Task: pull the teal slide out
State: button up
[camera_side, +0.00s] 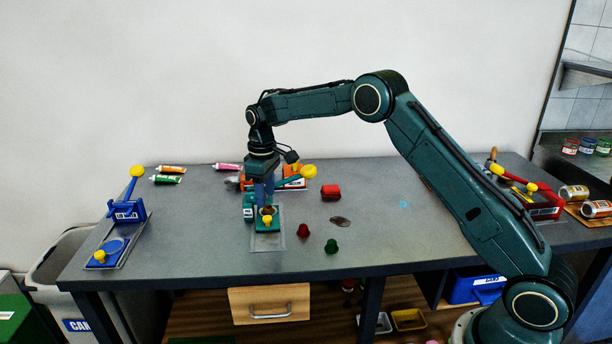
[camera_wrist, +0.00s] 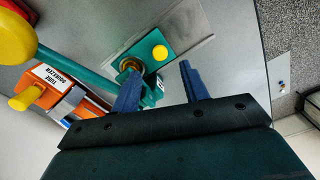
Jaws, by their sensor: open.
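The teal slide (camera_side: 267,227) is a small teal plate with a yellow knob (camera_side: 267,220). It lies on a grey base plate (camera_side: 268,242) at the front of a teal press, partly behind my gripper. In the wrist view the teal slide (camera_wrist: 146,56) shows its yellow knob (camera_wrist: 160,52) and a brownish round piece (camera_wrist: 131,65) behind it. The press has a teal lever (camera_wrist: 72,70). My gripper (camera_wrist: 160,76) is open, with its blue fingers apart and nothing visible between them. The knob appears just beyond the fingertips; contact cannot be told.
An orange tube squeezer (camera_wrist: 62,92) stands close beside the press. A blue press (camera_side: 127,211) with a raised lever is at the left. A red block (camera_side: 331,192), a brown flat piece (camera_side: 340,221) and red and green knobs lie right of the slide. The table front edge is near.

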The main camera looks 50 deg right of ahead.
aim_at(267, 217)
jog(key=shift+f, duration=3.3)
jog(key=shift+c, duration=0.5)
grip_shut()
